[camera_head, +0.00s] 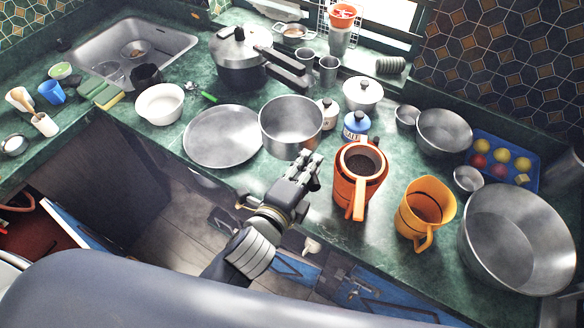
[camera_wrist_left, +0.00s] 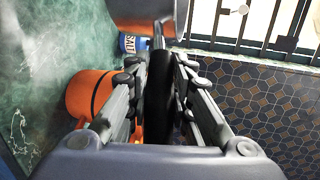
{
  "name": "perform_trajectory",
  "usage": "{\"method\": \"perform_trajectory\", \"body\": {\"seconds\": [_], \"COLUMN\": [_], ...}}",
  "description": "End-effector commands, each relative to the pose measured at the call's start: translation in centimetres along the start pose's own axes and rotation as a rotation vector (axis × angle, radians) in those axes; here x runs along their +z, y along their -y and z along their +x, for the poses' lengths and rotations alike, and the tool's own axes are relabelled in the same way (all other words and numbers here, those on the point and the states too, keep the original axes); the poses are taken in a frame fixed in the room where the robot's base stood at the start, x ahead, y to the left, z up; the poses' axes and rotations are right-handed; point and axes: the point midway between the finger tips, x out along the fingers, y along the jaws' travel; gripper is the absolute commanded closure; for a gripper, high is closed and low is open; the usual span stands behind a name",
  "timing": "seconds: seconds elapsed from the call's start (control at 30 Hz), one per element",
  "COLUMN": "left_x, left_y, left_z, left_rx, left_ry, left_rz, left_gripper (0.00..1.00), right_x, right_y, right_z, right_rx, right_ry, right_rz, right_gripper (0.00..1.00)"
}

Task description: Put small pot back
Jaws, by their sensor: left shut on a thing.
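The small steel pot (camera_head: 290,124) is at the middle of the counter, open side up, next to a flat round steel plate or lid (camera_head: 222,137). My left gripper (camera_head: 309,158) is at its near side, shut on its handle. In the left wrist view, the black handle (camera_wrist_left: 160,95) runs between the fingers of my left gripper (camera_wrist_left: 160,62), and part of the pot (camera_wrist_left: 143,14) shows at the top. The pot's underside is hidden in the head view, so I cannot tell whether it touches the counter. My right gripper is not in view.
An orange coffee pot (camera_head: 359,180) stands close right of my left gripper, with an orange jug (camera_head: 425,209) beyond it. A blue salt jar (camera_head: 356,124), a lidded white pot (camera_head: 362,95) and a pressure cooker (camera_head: 240,55) stand behind. A large steel bowl (camera_head: 517,240) is at right.

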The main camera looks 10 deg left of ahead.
Motion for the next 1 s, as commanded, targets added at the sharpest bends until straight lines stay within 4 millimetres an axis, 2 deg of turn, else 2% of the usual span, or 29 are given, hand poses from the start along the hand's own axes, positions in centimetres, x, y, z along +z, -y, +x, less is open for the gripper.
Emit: {"method": "perform_trajectory", "body": {"seconds": [0.3, 0.47, 0.63, 0.77, 1.0], "left_x": [-0.2, -0.2, -0.3, -0.3, -0.3], "left_y": [-4.9, -6.3, -8.7, -9.6, -9.6], "left_z": [1.3, 1.7, 2.3, 2.5, 2.5], "left_rx": [0.000, -0.002, 0.000, -0.003, -0.004], "left_ry": [0.001, 0.000, 0.001, -0.001, -0.001], "left_rz": [-0.001, 0.000, -0.001, 0.000, 0.001], "left_gripper": [1.00, 1.00, 1.00, 1.00, 1.00], "right_x": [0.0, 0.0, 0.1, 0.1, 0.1], "right_y": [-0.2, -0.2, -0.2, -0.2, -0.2], "right_z": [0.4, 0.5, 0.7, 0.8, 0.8], "right_rx": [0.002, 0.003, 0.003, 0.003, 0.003], "right_ry": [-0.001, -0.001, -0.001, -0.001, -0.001], "right_rz": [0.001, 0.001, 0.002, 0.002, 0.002], "right_gripper": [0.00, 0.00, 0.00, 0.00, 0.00]}}
